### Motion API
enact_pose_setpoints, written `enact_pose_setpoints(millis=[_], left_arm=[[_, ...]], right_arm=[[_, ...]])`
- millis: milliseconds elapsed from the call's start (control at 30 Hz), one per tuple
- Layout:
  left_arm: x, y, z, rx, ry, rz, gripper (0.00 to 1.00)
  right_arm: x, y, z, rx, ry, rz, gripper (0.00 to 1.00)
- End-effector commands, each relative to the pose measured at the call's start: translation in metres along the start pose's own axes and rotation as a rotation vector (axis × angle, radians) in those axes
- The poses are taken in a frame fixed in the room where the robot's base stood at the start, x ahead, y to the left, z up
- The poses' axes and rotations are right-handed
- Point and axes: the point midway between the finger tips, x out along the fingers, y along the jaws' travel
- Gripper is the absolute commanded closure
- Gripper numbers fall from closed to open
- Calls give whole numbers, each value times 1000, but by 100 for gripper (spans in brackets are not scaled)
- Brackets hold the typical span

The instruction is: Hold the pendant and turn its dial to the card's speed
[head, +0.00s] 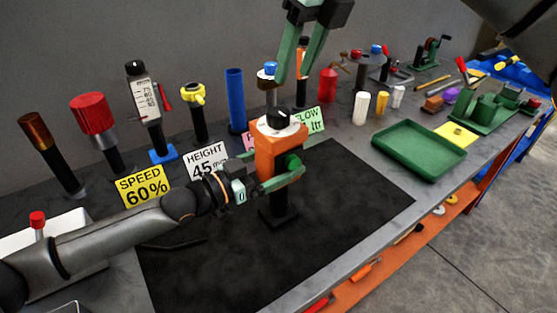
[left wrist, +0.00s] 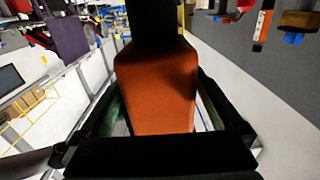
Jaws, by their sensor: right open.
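The pendant (head: 266,150) is an orange box with a white dial face and a black knob (head: 280,115) on top. It is upright over a black stand (head: 278,216) on the dark mat. My left gripper (head: 292,173) is shut around its body, one green finger on each side; its orange body (left wrist: 157,90) also fills the middle of the left wrist view. The dial's marks are too small to read. A yellow card (head: 143,186) reads "SPEED 60%". My right gripper (head: 295,80) is open and empty, pointing down above and behind the dial.
A white card (head: 206,161) reads "HEIGHT 45"; pink and green (head: 310,120) cards are partly hidden behind the pendant. Several upright tools, including a blue cylinder (head: 235,100), line the back. A green tray (head: 418,150) stands at right. The mat (head: 350,190) is clear right of the pendant.

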Motion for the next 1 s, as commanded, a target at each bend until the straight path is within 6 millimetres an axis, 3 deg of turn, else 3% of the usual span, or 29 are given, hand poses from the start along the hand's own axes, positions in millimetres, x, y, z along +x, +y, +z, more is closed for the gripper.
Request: enact_pose_setpoints(millis=[67,867,1000], left_arm=[[0,0,0,0,0,0,8],[0,0,0,0,0,0,98],[0,0,0,0,0,0,100]], right_arm=[[0,0,0,0,0,0,50],[0,0,0,0,0,0,50],[0,0,0,0,0,0,50]])
